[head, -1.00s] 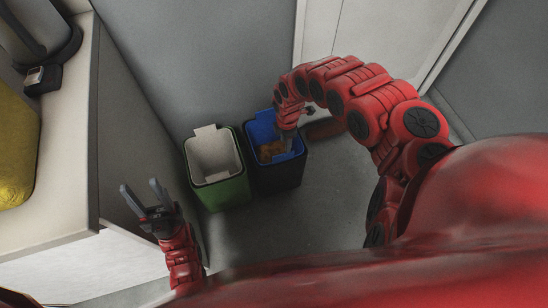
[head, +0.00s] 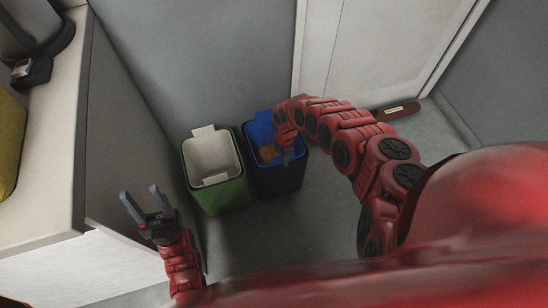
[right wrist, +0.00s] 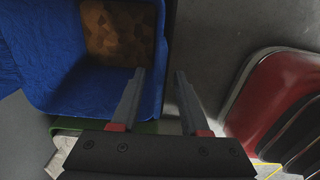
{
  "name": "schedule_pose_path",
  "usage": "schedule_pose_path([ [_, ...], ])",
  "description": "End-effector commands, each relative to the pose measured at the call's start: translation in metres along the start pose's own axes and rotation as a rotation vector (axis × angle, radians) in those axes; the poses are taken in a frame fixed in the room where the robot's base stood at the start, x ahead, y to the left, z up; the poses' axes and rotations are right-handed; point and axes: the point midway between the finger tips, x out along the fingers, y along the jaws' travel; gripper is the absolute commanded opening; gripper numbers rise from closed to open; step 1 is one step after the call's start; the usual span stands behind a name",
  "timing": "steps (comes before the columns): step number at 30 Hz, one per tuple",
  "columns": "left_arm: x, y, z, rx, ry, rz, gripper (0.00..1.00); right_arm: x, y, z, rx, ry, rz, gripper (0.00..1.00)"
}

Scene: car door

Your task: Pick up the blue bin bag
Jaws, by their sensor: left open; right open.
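The blue bin bag (head: 262,128) lines a dark bin (head: 278,182) on the floor, its edge folded over the rim, with brown contents inside. My right gripper (head: 287,157) is at the bin's near right side in the head view, partly hidden by its arm. In the right wrist view my right gripper (right wrist: 160,74) is open and empty. Its left finger overlaps the blue bag (right wrist: 88,85) and its right finger lies over grey floor, with the bag's edge between them. I cannot tell how deep the fingers are. My left gripper (head: 147,205) is open and empty, away from the bins.
A green bin (head: 221,193) with a white liner (head: 212,160) stands directly left of the dark bin. A counter (head: 50,150) runs along the left, close to my left arm. A wall and a white door (head: 375,50) are behind.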

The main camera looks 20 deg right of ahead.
Motion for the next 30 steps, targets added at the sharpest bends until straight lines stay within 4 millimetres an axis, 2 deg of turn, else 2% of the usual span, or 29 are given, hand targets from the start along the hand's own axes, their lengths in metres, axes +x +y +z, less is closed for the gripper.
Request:
schedule_pose_path([
  [2, 0.0003, 0.0000, -0.0001, 0.000, 0.000, 0.000, 0.50, -0.0005, 0.0002, 0.0000, 0.000, 0.000, 0.000, 0.45],
  [9, 0.0002, 0.0000, 0.0000, 0.000, 0.000, 0.000, 0.50, -0.0007, 0.0004, -0.0001, 0.000, 0.000, 0.001, 0.04],
  [10, 0.0003, 0.0000, -0.0001, 0.000, 0.000, 0.000, 0.50, -0.0007, 0.0004, -0.0001, 0.001, 0.000, 0.001, 0.00],
  [30, 0.0002, 0.0000, -0.0001, 0.000, 0.000, 0.000, 0.50, -0.0008, 0.0006, -0.0001, 0.001, 0.001, 0.001, 0.00],
])
